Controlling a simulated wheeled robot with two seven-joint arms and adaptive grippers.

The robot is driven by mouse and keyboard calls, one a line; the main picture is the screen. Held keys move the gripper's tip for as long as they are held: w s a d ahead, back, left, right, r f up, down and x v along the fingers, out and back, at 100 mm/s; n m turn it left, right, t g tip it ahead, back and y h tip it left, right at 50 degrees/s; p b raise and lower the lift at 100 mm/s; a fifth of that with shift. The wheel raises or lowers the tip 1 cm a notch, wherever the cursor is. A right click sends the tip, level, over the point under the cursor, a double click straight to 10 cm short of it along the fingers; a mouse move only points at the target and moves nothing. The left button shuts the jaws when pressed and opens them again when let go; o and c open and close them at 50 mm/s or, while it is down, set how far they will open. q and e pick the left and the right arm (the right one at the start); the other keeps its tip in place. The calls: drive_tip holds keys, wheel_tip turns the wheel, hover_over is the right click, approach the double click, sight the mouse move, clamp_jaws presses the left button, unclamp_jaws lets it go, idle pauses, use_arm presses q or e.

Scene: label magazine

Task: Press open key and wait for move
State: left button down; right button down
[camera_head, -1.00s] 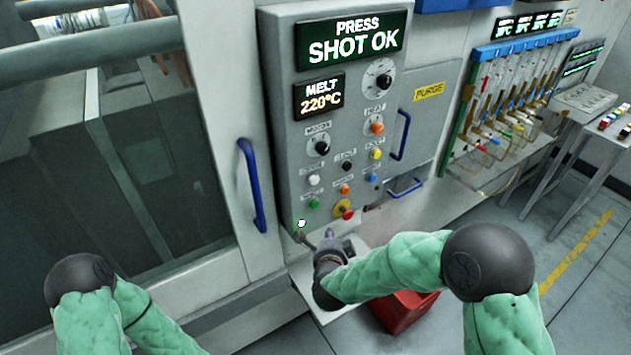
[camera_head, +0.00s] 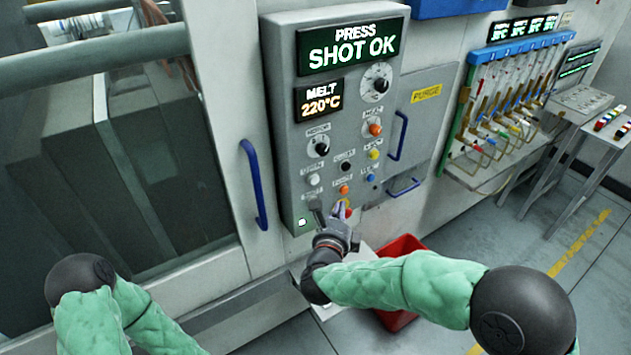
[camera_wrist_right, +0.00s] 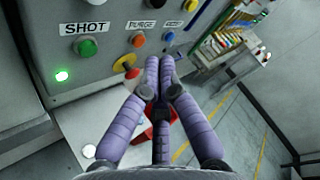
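The grey control panel (camera_head: 322,85) has rows of coloured buttons. A white button (camera_head: 313,180), black button (camera_head: 346,166) and yellow button (camera_head: 373,154) sit above an orange button (camera_head: 343,189) and blue button (camera_head: 371,178). I cannot read which key is the open key. In the right wrist view, the green button (camera_wrist_right: 87,47) is labelled SHOT. My right gripper (camera_wrist_right: 160,62) has its fingertips together, holding nothing visible, just right of the red knob on yellow (camera_wrist_right: 130,72). Contact cannot be told. My left gripper is out of view.
The display (camera_head: 350,45) reads PRESS SHOT OK. A lit lamp (camera_head: 302,222) is low on the panel. The machine door has a blue handle (camera_head: 254,185). A red bin (camera_head: 397,318) stands below, and hoses (camera_head: 510,105) hang at right.

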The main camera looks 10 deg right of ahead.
sight(314, 180)
drive_tip(key=w+a, duration=0.3)
drive_tip(key=w, duration=0.5)
drive_tip(key=shift+w, duration=0.15)
drive_tip(key=shift+b, duration=0.3)
idle(1.2)
drive_tip(key=shift+w+a+b, duration=0.15)
drive_tip(key=shift+w+b, duration=0.15)
drive_tip(key=shift+w, duration=0.1)
